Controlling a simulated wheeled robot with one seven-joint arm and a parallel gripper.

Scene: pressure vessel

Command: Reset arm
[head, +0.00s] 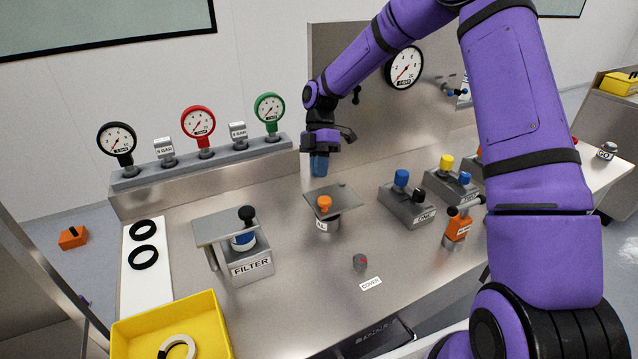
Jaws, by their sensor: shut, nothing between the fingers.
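My purple arm reaches in from the right side of the head view and bends down at the upper middle. My gripper (319,165) hangs over the back of the steel bench, pointing down, with blue fingertips. It is shut and holds nothing. It is above and behind a small canister with a grey square plate (338,201) and an orange knob (324,203) on top. A gap shows between the fingertips and the plate.
Pressure gauges (198,121) stand on a rail at the back left. A filter block (246,257), a valve block (408,206) with a blue knob, an orange valve (459,227) and a yellow bin (190,310) stand on the bench. The front middle is mostly clear.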

